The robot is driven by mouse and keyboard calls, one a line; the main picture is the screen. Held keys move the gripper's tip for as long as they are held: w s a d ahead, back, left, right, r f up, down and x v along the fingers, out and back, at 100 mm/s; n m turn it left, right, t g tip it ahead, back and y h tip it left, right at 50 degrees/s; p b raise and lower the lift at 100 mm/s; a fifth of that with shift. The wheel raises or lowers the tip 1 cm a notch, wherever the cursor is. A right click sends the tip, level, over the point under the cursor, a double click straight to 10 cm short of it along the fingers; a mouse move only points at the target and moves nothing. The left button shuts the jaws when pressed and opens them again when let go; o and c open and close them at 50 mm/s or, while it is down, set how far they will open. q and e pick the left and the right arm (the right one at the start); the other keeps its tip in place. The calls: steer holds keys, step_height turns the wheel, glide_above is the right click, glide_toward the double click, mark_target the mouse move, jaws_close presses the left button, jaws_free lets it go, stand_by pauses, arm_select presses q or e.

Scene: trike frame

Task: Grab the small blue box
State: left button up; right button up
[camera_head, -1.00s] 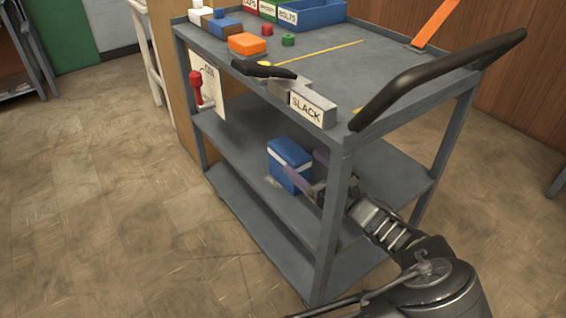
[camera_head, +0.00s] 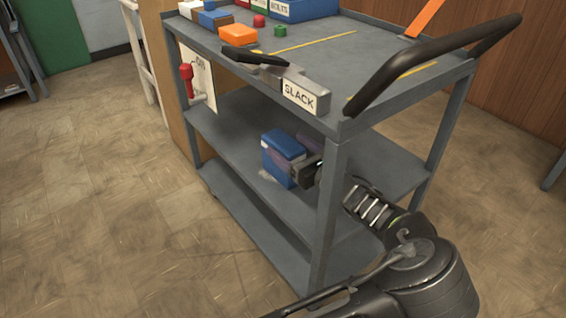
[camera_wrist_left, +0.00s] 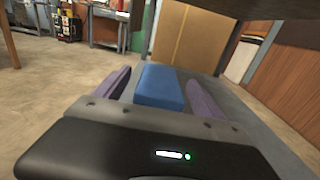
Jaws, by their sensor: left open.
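My left gripper (camera_head: 296,154) reaches in past the cart's near corner post, at the box's right side. In the left wrist view, its purple fingers are open, and the blue box (camera_wrist_left: 160,86) lies between them, with a gap visible on each side. The fingers partly hide the box in the head view. My right gripper is in neither view.
The corner post (camera_head: 331,215) stands close beside my left arm. A black handle (camera_head: 440,60) juts out at right. Floor at left is clear.

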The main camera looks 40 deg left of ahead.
arm_select(q)
steer(key=shift+f+b+x, duration=0.2)
steer(key=shift+b+x, duration=0.2)
steer(key=shift+x, duration=0.8)
steer(key=shift+w+a+r, duration=0.1)
steer(key=shift+a+r, duration=0.05)
steer(key=shift+a, duration=0.05)
jaws_close()
